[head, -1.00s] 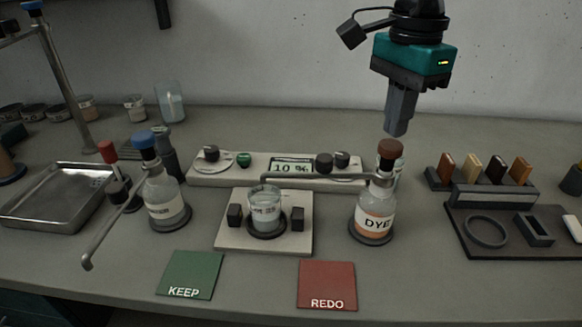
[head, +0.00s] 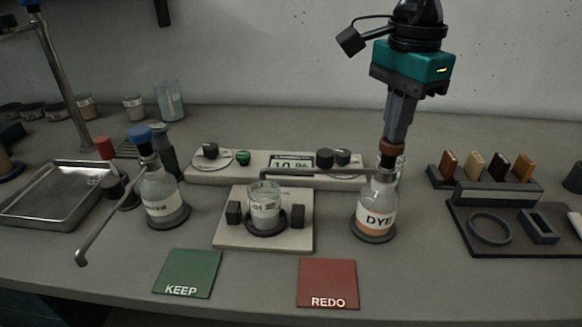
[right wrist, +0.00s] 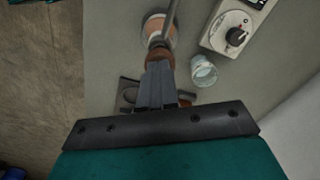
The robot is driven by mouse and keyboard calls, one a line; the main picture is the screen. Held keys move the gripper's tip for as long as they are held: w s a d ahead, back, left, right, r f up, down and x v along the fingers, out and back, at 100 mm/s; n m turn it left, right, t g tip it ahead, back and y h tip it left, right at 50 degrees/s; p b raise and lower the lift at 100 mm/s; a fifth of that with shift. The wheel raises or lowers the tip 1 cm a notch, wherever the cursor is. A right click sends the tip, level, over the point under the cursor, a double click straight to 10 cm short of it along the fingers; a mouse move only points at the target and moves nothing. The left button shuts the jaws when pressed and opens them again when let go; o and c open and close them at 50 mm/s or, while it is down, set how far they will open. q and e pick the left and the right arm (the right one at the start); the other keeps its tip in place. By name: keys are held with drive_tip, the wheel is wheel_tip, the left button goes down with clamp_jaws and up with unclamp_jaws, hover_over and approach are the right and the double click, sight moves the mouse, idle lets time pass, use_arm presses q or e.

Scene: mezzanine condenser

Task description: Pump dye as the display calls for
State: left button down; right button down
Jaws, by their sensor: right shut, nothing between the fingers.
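The dye bottle (head: 376,222) stands upright with orange liquid low inside, a brown pump head (head: 391,149) and a spout reaching left toward the beaker. My right gripper (head: 392,138) is shut and empty, pointing down with its fingertips at the top of the pump head; they look in contact. The right wrist view also shows the shut fingers (right wrist: 157,85) at the brown pump head (right wrist: 158,53). The glass beaker (head: 265,205) holds pale liquid on a light plate. The display (head: 292,163) reads about 10 %, its text partly unclear. My left gripper is out of view.
A water bottle (head: 161,198) with a blue head and bent spout stands left. A green KEEP pad (head: 187,272) and red REDO pad (head: 328,282) lie in front. A metal tray (head: 50,195) is far left; a dark rack (head: 497,192) with coloured pieces is right.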

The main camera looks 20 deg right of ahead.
drive_tip(key=shift+f+b, duration=0.4)
drive_tip(key=shift+f, duration=0.2)
drive_tip(key=shift+f+b, duration=0.3)
drive_tip(key=shift+f, duration=0.15)
drive_tip(key=shift+r+p, duration=2.45)
drive_tip(key=shift+r, duration=0.65)
